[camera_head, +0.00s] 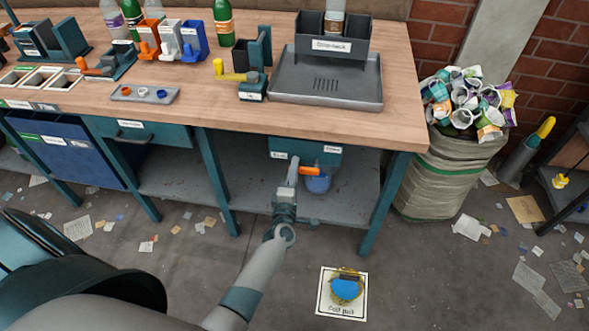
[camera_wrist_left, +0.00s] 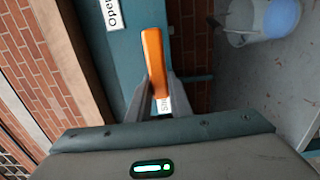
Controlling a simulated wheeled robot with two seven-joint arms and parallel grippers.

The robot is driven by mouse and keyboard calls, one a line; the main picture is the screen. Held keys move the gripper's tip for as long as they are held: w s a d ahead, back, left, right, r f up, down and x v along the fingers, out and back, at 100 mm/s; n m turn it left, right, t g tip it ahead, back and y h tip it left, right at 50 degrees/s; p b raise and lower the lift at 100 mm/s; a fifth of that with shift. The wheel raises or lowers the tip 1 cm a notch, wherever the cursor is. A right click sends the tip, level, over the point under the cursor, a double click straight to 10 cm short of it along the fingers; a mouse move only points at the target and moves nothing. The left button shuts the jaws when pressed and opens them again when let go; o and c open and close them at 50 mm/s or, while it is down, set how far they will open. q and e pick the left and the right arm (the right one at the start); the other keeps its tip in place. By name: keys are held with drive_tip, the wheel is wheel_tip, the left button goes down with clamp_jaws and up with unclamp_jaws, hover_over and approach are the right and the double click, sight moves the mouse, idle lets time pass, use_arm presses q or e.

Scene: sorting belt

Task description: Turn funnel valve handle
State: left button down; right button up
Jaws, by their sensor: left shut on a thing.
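The orange valve handle (camera_head: 312,173) sits on a teal box (camera_head: 318,156) hung under the front edge of the bench. The box has two small white labels at its left and right ends. In the left wrist view the handle (camera_wrist_left: 152,60) points away from me, with a label reading "Open" (camera_wrist_left: 112,14) to its left and another label partly hidden behind it. My left gripper (camera_head: 293,172) is shut on the orange handle. In the left wrist view its fingers (camera_wrist_left: 157,92) sit on both sides of the handle's near part. My right gripper is in neither view.
A full sack (camera_head: 445,175) is to the right. A grey drip tray (camera_head: 327,85) and bottle holders are on the bench (camera_head: 392,95).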

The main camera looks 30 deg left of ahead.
use_arm(q)
drive_tip(key=c, duration=1.6)
unclamp_jaws()
drive_tip(key=b+v, duration=0.1)
drive_tip(key=v, duration=1.6)
drive_tip(key=shift+s+r+b, duration=0.1)
drive_tip(key=shift+s+b, duration=0.1)
drive_tip(key=shift+b, duration=0.15)
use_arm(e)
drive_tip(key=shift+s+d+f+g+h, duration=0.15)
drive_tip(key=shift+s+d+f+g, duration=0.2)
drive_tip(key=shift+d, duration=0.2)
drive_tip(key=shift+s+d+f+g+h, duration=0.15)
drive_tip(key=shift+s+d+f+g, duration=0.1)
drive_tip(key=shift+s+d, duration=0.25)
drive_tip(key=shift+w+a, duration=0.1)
